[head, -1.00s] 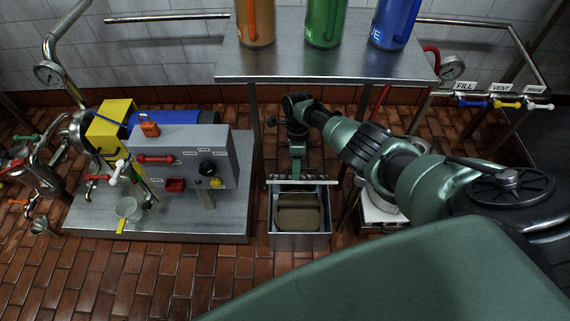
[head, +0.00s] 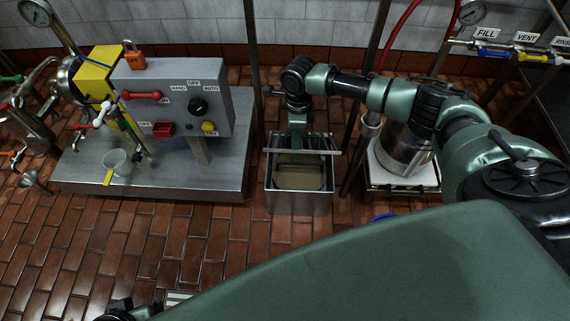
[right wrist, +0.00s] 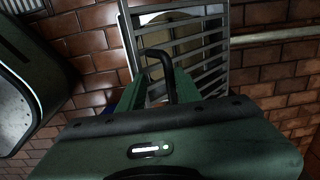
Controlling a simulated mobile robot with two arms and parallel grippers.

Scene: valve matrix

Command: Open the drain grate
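The drain grate is a barred metal panel with a black loop handle. In the right wrist view the grate (right wrist: 205,72) fills the upper middle, with a brown surface behind its bars. The handle (right wrist: 158,62) sits between the green fingers of my right gripper (right wrist: 157,92), which looks shut on it. In the head view the grate (head: 308,152) shows almost edge-on, tilted up over an open metal box (head: 298,201). My right gripper (head: 297,130) is behind the grate's edge there, with its fingertips hidden.
A steel platform (head: 215,180) with a grey control box (head: 175,95) stands left of the metal box. A silver pot (head: 403,150) stands close on the right. Table legs flank the arm. Brick floor (head: 130,240) is clear in front.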

